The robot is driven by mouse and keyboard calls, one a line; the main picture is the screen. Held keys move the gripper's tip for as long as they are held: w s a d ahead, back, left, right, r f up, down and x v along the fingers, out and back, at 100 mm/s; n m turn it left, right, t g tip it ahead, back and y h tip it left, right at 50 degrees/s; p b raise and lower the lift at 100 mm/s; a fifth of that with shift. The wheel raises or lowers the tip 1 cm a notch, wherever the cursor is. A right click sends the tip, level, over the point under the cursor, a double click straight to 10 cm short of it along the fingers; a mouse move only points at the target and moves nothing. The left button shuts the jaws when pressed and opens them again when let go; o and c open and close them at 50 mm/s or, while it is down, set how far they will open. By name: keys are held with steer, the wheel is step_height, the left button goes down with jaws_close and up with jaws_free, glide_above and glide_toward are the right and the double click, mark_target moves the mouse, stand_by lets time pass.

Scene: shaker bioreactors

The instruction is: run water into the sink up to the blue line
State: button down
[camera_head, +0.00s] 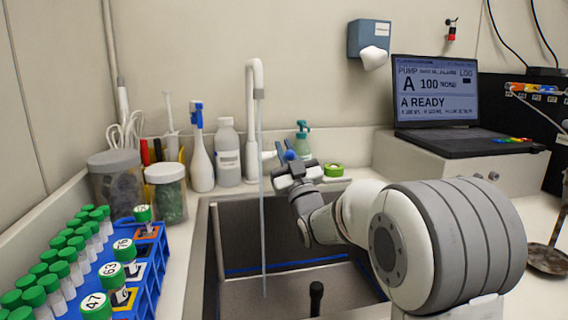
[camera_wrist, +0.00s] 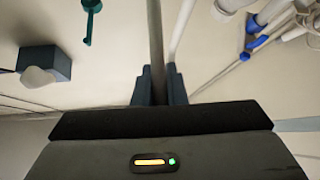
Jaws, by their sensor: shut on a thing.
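The sink (camera_head: 222,225) is a dark rectangular basin set in the bench. The blue line (camera_head: 290,268) runs low along its inner walls and shows uncovered at the back. A thin stream of water (camera_head: 263,200) falls from the spout of the white tap (camera_head: 254,100) to the sink floor. Any water depth there is hard to tell. My gripper (camera_head: 287,158) is beside the tap, above the sink's back edge. In the wrist view its two fingers (camera_wrist: 160,85) are closed on a slim grey bar (camera_wrist: 155,45), apparently the tap's lever.
A blue rack (camera_head: 150,275) of green-capped tubes stands left of the sink. Bottles (camera_head: 228,155) and jars (camera_head: 168,195) line the back left. A laptop (camera_head: 437,95) sits on a raised box at right. A black upright piece (camera_head: 316,295) stands in the sink.

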steer(key=shift+s+f+t+y+b, duration=0.2)
steer(key=shift+f+b, duration=0.15)
steer(key=shift+b, duration=0.45)
steer(key=shift+s+f+t+y+b, duration=0.1)
steer(key=shift+f+y+b, duration=0.15)
steer(key=shift+b, duration=0.5)
steer(key=c, duration=1.5)
jaws_free()
step_height(320, 180, up, 10)
steer(key=p, duration=0.3)
steer(key=shift+c, duration=0.2)
